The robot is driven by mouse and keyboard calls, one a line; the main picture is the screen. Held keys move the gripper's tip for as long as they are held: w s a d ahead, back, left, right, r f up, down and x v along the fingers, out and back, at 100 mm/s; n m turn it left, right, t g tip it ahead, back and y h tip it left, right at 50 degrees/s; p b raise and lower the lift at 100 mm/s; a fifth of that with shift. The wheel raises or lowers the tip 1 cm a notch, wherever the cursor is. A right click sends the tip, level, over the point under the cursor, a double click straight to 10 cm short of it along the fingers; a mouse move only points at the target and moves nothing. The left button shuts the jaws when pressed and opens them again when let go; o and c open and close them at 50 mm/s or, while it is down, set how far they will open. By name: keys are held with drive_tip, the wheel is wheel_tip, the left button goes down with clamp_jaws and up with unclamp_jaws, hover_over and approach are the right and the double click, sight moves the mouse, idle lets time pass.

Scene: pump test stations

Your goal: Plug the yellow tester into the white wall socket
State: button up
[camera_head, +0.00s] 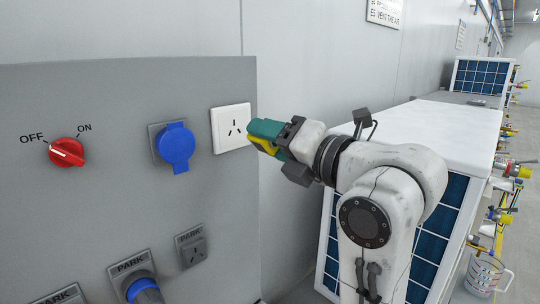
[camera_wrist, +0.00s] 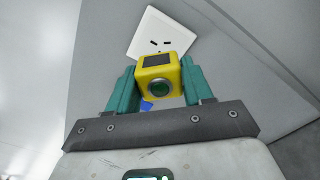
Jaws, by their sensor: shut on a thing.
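The white wall socket (camera_head: 231,128) is on the grey panel, near its right edge. It also shows in the wrist view (camera_wrist: 161,33), with dark slots visible. The yellow tester (camera_wrist: 160,77) is between the teal fingers of my gripper (camera_wrist: 159,86), which is shut on it. In the head view the tester (camera_head: 265,144) shows partly, behind the teal fingers of my gripper (camera_head: 268,138), just right of the socket. The tester's front side and any pins are hidden. The tester overlaps the socket's lower part in the wrist view; I cannot tell whether they touch.
A blue capped socket (camera_head: 175,146) sits left of the white one. A red rotary switch (camera_head: 67,152) is further left. A grey PARK socket (camera_head: 193,249) and a blue plug in a PARK holder (camera_head: 143,291) are below. A white-topped unit (camera_head: 450,130) stands behind my arm.

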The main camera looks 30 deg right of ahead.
sight(234, 128)
drive_tip(key=shift+x, duration=2.7)
drive_tip(key=shift+w+a+b, duration=0.2)
drive_tip(key=shift+w+b, duration=0.15)
drive_tip(key=shift+w, duration=0.2)
idle(0.9)
drive_tip(key=o, duration=1.5)
drive_tip(key=shift+c, duration=0.2)
drive_tip(key=b+v, duration=0.2)
drive_tip(key=v, duration=0.9)
drive_tip(key=shift+f, duration=0.1)
